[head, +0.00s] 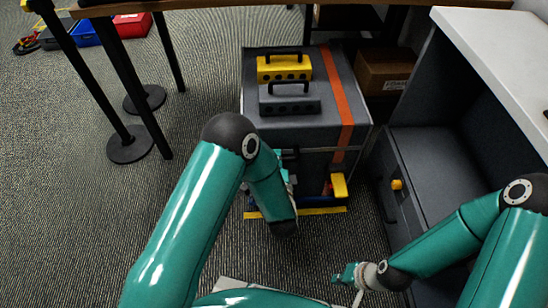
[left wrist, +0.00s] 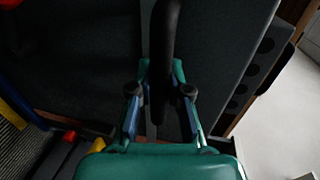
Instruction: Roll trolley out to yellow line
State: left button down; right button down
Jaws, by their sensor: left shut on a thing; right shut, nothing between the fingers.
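The grey trolley (head: 266,134), with an orange stripe on top, stands under the table. Its low blue front edge (head: 318,201) is close behind the yellow line (head: 322,211) on the floor; the exact gap is unclear. My left gripper (head: 284,170) is at the trolley's front, partly hidden by my arm. In the left wrist view, my left gripper (left wrist: 160,100) is shut on a black handle (left wrist: 165,45), with the dark trolley face behind it. My right gripper (head: 345,273) is shut and empty, low over the carpet, right of the middle.
A yellow box (head: 284,73) and a grey box (head: 290,106) sit on the trolley. A yellow block (head: 339,186) is at its lower front right. A drawer cabinet (head: 435,165) stands close on the right. Post bases (head: 130,145) are on the left. Carpet between is open.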

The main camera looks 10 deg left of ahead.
pick_arm(q)
jog(key=c, duration=1.2)
grip_release()
jog(key=shift+s+a+f, duration=0.1)
jog(key=shift+a+f, duration=0.1)
jog(key=shift+f, duration=0.05)
jog(key=shift+c, duration=0.2)
jog(key=shift+o, duration=0.7)
jog(key=shift+r, duration=0.15)
jog(key=shift+d, duration=0.1)
jog(key=v, duration=1.2)
